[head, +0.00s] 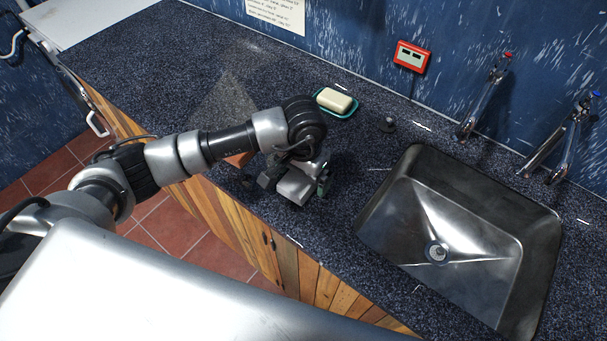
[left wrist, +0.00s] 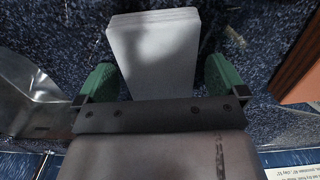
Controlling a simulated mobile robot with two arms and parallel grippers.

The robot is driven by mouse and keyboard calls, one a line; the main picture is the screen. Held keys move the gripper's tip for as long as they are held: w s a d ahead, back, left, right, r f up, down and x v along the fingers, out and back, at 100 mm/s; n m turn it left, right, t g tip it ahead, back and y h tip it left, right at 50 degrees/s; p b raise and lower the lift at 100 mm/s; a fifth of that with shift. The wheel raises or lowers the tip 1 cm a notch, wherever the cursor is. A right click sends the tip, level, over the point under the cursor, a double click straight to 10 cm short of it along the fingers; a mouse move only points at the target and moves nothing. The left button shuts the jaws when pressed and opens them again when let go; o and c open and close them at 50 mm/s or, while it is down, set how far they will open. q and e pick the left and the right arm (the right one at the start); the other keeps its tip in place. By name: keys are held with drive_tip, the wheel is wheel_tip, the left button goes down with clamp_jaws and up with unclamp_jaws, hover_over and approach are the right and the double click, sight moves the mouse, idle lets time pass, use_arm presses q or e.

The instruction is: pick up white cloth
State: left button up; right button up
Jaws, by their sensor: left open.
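In the left wrist view, the white cloth (left wrist: 155,50) looks like a neat folded stack on the dark speckled counter, partly in shadow. My left gripper (left wrist: 160,74) is open. Its green fingertips stand on either side of the cloth's near part, and the jaws look empty. The gripper's own body covers the near end of the cloth. In the head view, my left gripper (head: 300,186) is low over the counter, left of the sink. There I cannot make out the cloth apart from the gripper. My right gripper does not show.
A steel sink (head: 382,192) with taps is to the right. A teal dish (head: 340,115) with pale soap (head: 335,98) stands behind the gripper, and a small dark plug (head: 388,125) lies nearby. A brown object (left wrist: 297,65) is beside the gripper. The counter (head: 150,50) is clear at the far left.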

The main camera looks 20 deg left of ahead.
use_arm(q)
drive_tip(key=c, duration=1)
drive_tip(key=shift+o, duration=0.2)
drive_tip(key=shift+r, duration=0.1)
drive_tip(key=shift+r, duration=0.3)
drive_tip(key=r+b, duration=0.1)
drive_tip(key=r, duration=0.2)
drive_tip(key=shift+d+r+b, duration=0.3)
drive_tip(key=shift+d+b, duration=0.05)
drive_tip(key=s+d+r+b, duration=0.2)
drive_tip(key=d+r, duration=0.4)
drive_tip(key=d, duration=0.4)
drive_tip(key=shift+d+r+b, duration=0.3)
drive_tip(key=shift+d, duration=0.1)
drive_tip(key=shift+s, duration=0.1)
